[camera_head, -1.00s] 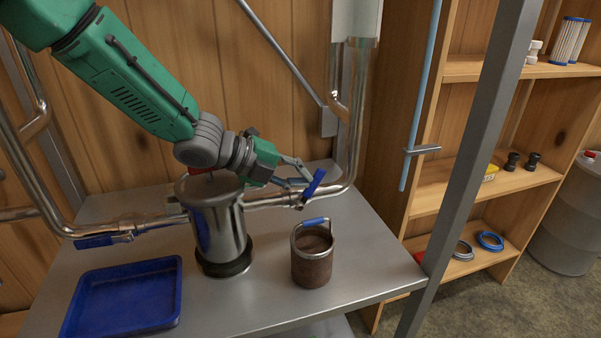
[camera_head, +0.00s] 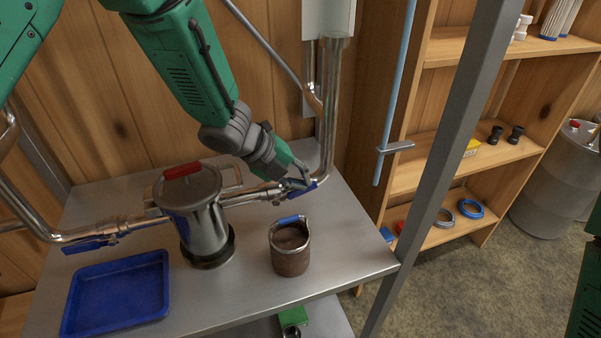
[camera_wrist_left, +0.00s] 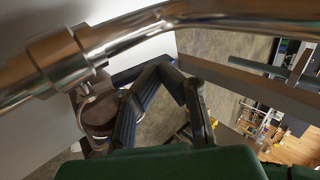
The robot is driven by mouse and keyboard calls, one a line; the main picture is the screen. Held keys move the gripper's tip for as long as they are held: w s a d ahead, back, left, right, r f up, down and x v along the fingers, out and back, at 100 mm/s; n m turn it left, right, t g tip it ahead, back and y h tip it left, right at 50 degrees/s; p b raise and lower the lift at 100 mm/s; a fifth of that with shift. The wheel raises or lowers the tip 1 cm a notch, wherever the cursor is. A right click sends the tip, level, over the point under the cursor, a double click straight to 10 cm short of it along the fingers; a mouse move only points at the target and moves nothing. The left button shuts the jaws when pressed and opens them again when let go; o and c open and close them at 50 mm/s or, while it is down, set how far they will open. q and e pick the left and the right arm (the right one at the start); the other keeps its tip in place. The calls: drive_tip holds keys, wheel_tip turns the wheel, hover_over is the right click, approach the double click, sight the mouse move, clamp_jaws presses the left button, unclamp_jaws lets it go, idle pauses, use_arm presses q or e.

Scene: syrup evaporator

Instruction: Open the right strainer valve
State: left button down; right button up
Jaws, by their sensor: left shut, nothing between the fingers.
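The right strainer valve has a blue lever handle (camera_head: 301,194) on the steel pipe just right of the strainer housing (camera_head: 202,228). The lever slants up to the right, near the line of the pipe. My left gripper (camera_head: 299,183) is shut and empty, right at the lever from above; whether it touches is hard to tell. In the left wrist view the closed fingers (camera_wrist_left: 168,72) are close to the blue lever (camera_wrist_left: 132,74), below the shiny pipe (camera_wrist_left: 150,28). My right gripper is not in view.
A lid with a red handle (camera_head: 182,170) tops the strainer. A brown strainer basket (camera_head: 290,256) with a blue grip stands in front of the valve. A blue tray (camera_head: 117,291) lies at left, below the left valve's blue lever (camera_head: 87,246). A metal post (camera_head: 425,170) stands at right.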

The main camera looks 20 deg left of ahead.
use_arm(q)
drive_tip(key=shift+w+f, duration=0.15)
drive_tip(key=shift+f, duration=0.3)
drive_tip(key=shift+w+f, duration=0.2)
drive_tip(key=shift+f, duration=0.1)
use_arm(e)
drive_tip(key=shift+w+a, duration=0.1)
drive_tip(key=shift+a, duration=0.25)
use_arm(q)
drive_tip(key=shift+d, duration=0.35)
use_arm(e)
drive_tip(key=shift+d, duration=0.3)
use_arm(q)
drive_tip(key=shift+a, duration=0.1)
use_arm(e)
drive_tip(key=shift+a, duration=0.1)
